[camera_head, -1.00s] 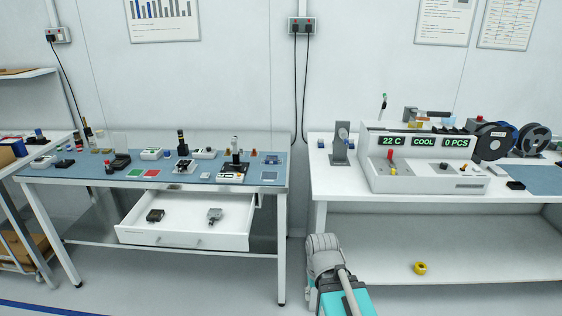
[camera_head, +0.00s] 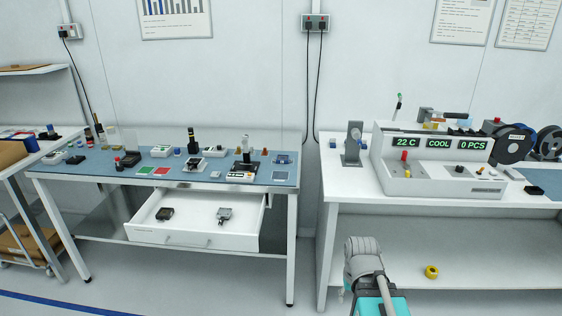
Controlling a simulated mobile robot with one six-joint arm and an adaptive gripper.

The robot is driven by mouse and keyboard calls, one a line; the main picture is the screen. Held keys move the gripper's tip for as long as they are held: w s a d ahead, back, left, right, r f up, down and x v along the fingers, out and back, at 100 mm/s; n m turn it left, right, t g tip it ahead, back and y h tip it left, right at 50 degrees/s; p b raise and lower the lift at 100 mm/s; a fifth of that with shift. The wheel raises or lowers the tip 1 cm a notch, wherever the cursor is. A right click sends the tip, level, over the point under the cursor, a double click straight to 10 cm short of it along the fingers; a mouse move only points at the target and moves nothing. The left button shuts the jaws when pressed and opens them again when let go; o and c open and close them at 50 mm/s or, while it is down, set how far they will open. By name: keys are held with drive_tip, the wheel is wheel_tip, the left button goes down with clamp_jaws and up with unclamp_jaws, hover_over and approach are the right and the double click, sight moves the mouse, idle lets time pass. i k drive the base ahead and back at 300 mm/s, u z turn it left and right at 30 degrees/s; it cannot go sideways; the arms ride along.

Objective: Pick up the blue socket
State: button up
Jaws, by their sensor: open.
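I cannot say for certain which thing is the blue socket. A small blue piece (camera_head: 333,143) sits at the back left corner of the right bench. On the left bench's blue mat there is a small round blue piece (camera_head: 177,151) near the white boxes, and a flat blue square piece (camera_head: 282,159) near the right end. All are too small to make out in detail. My arm's grey and teal links show at the bottom, in front of the right bench. My gripper does not show.
The left bench (camera_head: 291,215) has an open white drawer (camera_head: 185,238) sticking out, holding two dark parts. The right bench (camera_head: 350,205) carries a white machine (camera_head: 435,180) and dark reels (camera_head: 512,144). A yellow ring (camera_head: 432,272) lies on its lower shelf. A floor gap separates the benches.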

sight(283, 159)
drive_tip(key=z, duration=0.05)
drive_tip(key=i, duration=1)
